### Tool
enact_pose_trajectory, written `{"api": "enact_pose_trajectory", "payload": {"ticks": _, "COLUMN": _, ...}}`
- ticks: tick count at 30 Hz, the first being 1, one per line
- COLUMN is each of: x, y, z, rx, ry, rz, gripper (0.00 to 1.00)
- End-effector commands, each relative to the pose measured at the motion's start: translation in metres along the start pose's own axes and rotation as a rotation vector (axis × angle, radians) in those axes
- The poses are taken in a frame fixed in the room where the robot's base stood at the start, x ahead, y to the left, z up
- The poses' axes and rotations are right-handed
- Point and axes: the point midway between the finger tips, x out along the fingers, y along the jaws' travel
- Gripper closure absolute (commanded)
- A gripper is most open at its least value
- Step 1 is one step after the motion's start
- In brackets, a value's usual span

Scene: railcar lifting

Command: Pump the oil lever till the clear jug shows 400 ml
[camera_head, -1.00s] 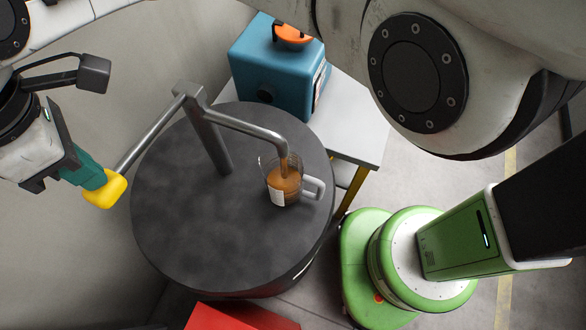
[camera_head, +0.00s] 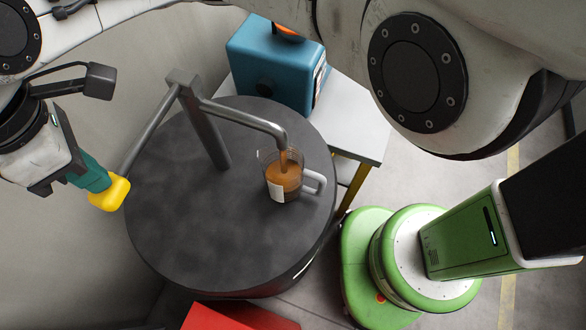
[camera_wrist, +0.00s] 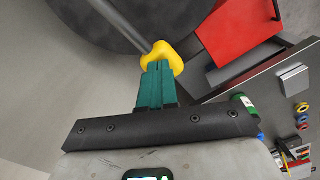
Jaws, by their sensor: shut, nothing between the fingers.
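The clear jug (camera_head: 270,189) stands upright on the dark round drum top (camera_head: 190,235), under the end of the pump's bent spout (camera_head: 250,127). It holds brown oil (camera_head: 284,178), and oil shows at the spout mouth. Its scale marks are too small to read. The pump post (camera_head: 207,130) rises from the drum. The grey lever (camera_head: 147,133) slopes down left from it to a yellow grip (camera_head: 110,194). My gripper (camera_head: 104,179) is shut, its green fingertips at the yellow grip. The wrist view shows the teal fingers (camera_wrist: 156,84) together, touching or just against the yellow grip (camera_wrist: 161,56).
A blue machine (camera_head: 272,68) sits on a white table (camera_head: 345,135) behind the drum. A red object (camera_head: 238,316) is at the front of the drum. The wrist view shows a dark bench (camera_wrist: 270,85) with small items on the right.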

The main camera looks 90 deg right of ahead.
Motion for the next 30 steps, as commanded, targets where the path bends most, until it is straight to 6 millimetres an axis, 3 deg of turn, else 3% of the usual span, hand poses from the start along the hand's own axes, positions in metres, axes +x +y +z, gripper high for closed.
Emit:
{"api": "enact_pose_trajectory", "payload": {"ticks": 18, "x": 0.023, "y": 0.0, "z": 0.001, "rx": 0.0, "ry": -0.002, "rz": -0.001, "gripper": 1.0}}
{"api": "enact_pose_trajectory", "payload": {"ticks": 30, "x": -0.005, "y": 0.0, "z": 0.0, "rx": 0.0, "ry": -0.002, "rz": -0.001, "gripper": 1.0}}
